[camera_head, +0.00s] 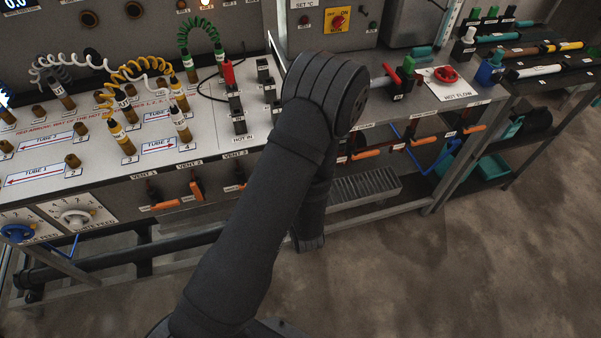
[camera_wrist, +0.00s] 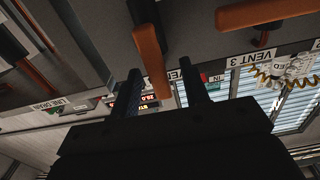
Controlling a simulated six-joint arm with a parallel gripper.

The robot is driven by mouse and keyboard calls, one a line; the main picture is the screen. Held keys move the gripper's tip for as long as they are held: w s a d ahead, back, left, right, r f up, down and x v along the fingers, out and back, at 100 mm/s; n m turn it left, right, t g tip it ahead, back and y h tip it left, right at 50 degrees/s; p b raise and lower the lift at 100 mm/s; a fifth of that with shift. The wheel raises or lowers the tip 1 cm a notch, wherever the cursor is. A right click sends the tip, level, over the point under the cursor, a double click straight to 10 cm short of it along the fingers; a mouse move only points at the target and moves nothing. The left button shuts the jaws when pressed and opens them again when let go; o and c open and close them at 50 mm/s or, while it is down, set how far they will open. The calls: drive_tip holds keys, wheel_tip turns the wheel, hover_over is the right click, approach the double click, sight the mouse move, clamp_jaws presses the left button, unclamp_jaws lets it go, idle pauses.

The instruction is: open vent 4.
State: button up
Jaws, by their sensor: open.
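My gripper (camera_wrist: 162,68) shows in the wrist view as two dark fingers set apart, pointing up the picture. An orange lever handle (camera_wrist: 149,60) on a dark valve stem lies between the fingertips, with a gap visible on each side. A label behind it shows only "VE", so its number cannot be read; it sits beside the VENT 3 label (camera_wrist: 247,62). The vent 3 handle (camera_wrist: 262,15) lies crosswise to the right. In the head view my arm hides the gripper and this lever.
The LINE DRAIN label (camera_wrist: 48,105) and another orange handle (camera_wrist: 32,80) are at the left in the wrist view. In the head view the vent 1 handle (camera_head: 165,205) and vent 2 handle (camera_head: 196,189) hang under the bench edge. A grated step (camera_head: 365,186) lies below; floor in front is clear.

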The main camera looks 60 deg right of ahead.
drive_tip(key=v, duration=0.7)
drive_tip(key=shift+r, duration=0.1)
drive_tip(key=v, duration=1.7)
